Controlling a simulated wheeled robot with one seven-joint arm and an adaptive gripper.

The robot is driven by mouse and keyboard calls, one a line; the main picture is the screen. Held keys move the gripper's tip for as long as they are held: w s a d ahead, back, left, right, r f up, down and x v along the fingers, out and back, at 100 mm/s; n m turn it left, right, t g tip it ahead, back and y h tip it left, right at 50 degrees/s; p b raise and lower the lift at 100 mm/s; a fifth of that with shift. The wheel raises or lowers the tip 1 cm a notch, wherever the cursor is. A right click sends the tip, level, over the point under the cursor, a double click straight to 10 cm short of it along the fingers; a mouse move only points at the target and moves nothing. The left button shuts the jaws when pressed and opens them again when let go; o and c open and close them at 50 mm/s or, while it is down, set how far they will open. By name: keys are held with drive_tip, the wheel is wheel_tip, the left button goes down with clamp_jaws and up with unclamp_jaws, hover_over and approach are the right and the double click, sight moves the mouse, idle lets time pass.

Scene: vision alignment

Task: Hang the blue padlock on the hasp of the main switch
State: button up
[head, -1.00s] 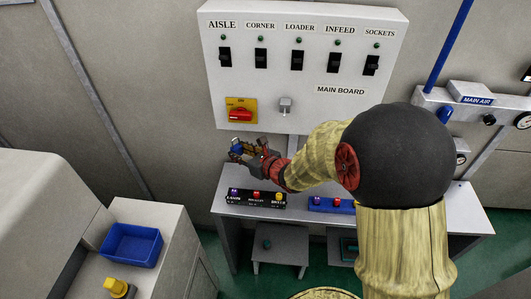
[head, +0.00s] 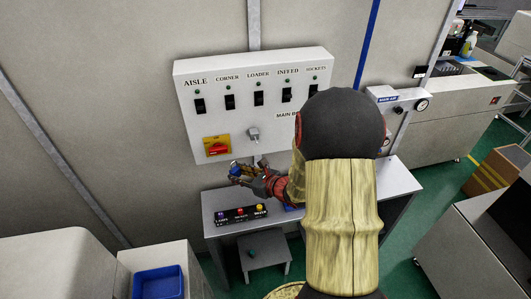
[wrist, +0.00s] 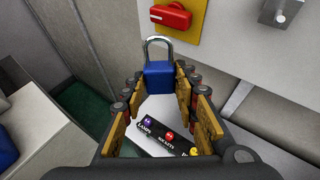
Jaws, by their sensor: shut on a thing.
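The blue padlock (wrist: 158,74) is held at the tips of my gripper (head: 243,172), its silver shackle pointing up and away in the wrist view. In the head view the padlock (head: 235,168) is small and partly covered by the fingers. The main switch, a red handle (head: 217,149) on a yellow plate, is on the lower left of the main board. A grey metal fitting (head: 253,134), which looks like a hasp, is right of it and also shows in the wrist view (wrist: 282,10). The padlock is below the switch, apart from both.
A blue bin (head: 158,284) stands at lower left. Labelled black switches line the board (head: 330,62).

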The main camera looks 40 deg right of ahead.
drive_tip(key=s+d+r+m+h+p, duration=0.1)
drive_tip(key=s+d+r+p, duration=0.4)
drive_tip(key=s+d, duration=0.15)
drive_tip(key=w+d+f+b, duration=0.1)
drive_tip(key=w+d+f, duration=0.1)
drive_tip(key=w+d, duration=0.2)
drive_tip(key=shift+w+d+b, duration=0.35)
drive_tip(key=shift+w, duration=1.35)
idle(0.5)
drive_tip(key=o, duration=1.3)
drive_tip(key=v, duration=1.2)
drive_tip(key=shift+a, duration=0.1)
